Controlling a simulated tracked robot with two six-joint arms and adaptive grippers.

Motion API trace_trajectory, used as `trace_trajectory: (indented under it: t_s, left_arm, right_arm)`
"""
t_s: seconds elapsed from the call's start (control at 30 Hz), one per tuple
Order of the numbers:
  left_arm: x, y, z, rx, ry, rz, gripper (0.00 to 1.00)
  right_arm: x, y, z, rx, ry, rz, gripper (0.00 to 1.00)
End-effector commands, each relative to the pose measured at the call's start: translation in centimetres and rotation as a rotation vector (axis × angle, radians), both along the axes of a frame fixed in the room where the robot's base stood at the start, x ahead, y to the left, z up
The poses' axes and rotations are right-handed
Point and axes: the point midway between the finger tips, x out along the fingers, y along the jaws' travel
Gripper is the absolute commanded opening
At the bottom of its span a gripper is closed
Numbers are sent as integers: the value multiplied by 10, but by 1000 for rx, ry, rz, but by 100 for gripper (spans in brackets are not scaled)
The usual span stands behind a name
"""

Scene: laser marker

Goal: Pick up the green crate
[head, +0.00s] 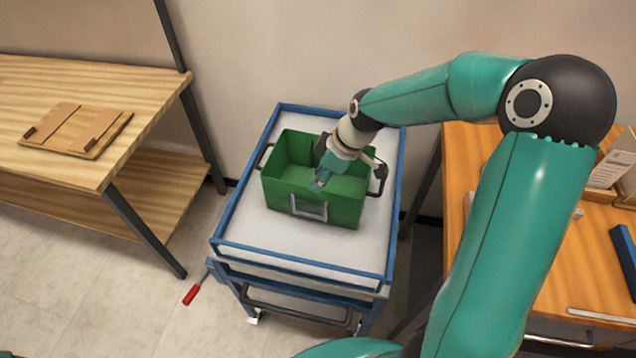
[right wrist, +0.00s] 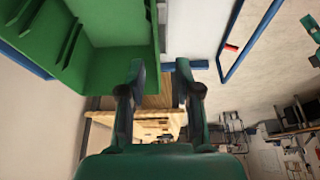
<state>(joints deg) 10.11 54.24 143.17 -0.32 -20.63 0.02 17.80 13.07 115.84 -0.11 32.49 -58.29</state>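The green crate (head: 343,211) stands upright on the top of a blue-edged cart, with a dark handle at its left and right ends and a pale label holder on its front. My right gripper (head: 322,182) is over the right part of the crate and hides some of its inside and rim. The crate (right wrist: 118,68) fills the upper left there, beside the left finger. Whether a finger touches it I cannot tell. My left gripper is not in view.
The cart (head: 240,222) has a raised blue rim and free white surface around the crate. A wooden bench (head: 60,75) with a clipboard-like board (head: 75,130) is at left. An orange-topped table (head: 560,270) with boxes is at right. A red-gripped handle (head: 191,294) sticks out by the cart.

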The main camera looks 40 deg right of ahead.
Motion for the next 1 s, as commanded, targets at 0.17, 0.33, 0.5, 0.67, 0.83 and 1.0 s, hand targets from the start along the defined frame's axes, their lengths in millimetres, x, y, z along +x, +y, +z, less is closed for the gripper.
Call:
trace_trajectory:
  t_s: [0.17, 0.33, 0.5, 0.67, 0.83, 1.0]
  left_arm:
    - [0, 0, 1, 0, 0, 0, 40]
    - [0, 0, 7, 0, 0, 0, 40]
    - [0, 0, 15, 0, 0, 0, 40]
    - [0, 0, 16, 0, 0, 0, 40]
    - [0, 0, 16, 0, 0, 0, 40]
    - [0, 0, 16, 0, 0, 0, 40]
  right_arm:
    - [3, 2, -13, 0, 0, -2, 33]
    - [9, 5, -23, 1, 3, -2, 33]
    - [19, 9, -44, 2, 4, -3, 33]
    - [24, 12, -58, 0, 0, -3, 33]
    - [24, 12, -60, 0, -1, -4, 33]
    - [24, 12, -60, 0, -1, -4, 18]
